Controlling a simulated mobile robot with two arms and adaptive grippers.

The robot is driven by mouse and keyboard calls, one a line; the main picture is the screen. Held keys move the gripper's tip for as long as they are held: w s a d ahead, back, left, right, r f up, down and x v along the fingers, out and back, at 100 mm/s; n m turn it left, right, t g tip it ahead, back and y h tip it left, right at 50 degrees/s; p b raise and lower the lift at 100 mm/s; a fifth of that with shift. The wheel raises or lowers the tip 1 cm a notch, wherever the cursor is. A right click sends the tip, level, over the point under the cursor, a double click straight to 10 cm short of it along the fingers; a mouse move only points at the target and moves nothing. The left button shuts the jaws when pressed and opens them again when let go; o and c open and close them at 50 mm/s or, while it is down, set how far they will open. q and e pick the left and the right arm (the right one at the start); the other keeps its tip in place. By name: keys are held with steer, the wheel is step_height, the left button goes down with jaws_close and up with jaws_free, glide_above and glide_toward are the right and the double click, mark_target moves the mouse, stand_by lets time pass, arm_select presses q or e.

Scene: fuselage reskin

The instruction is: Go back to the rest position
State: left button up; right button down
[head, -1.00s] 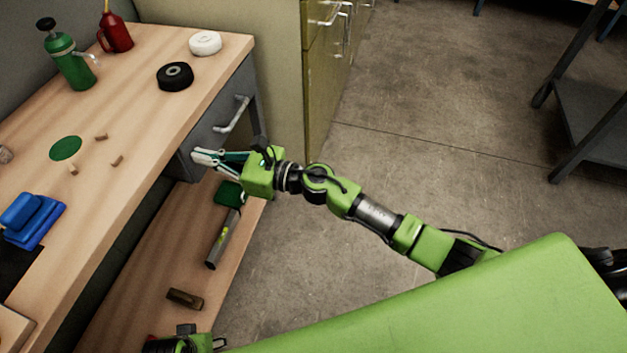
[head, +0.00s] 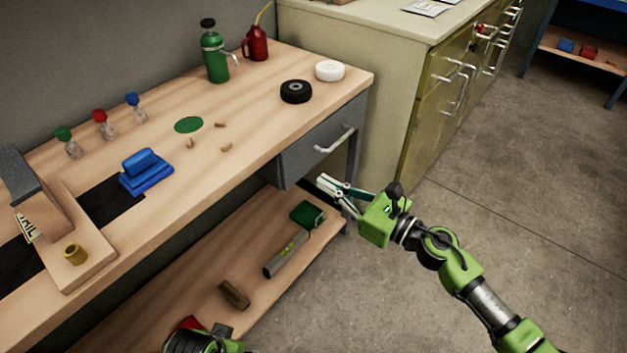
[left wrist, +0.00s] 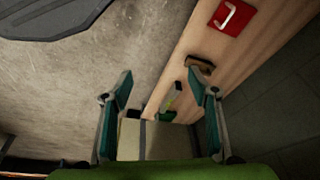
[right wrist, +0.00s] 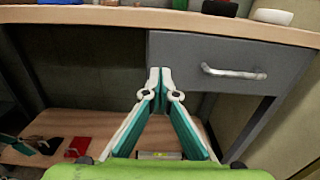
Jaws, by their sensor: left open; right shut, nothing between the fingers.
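My right gripper (head: 322,181) is in front of the workbench, just below and beside the grey drawer (head: 318,143). In the right wrist view its fingertips (right wrist: 160,75) meet with nothing between them, and the drawer with its bar handle (right wrist: 233,72) is behind them to the right. The drawer looks closed. My left gripper shows only in part at the bottom edge of the head view. In the left wrist view my left gripper (left wrist: 160,85) has its fingers wide apart and empty, pointing down over the lower shelf (left wrist: 190,45) and the floor.
The lower shelf (head: 215,280) holds a green box (head: 308,214), a grey level-like tool (head: 286,254) and a brown block (head: 234,294). A cabinet (head: 425,115) stands beyond. Open floor (head: 530,190) lies to the right.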

arm_select(q)
steer(key=shift+w+a+r, duration=0.1)
steer(key=shift+w+r, duration=0.05)
steer(key=shift+r, duration=0.7)
arm_select(e)
steer(key=shift+v, duration=2.75)
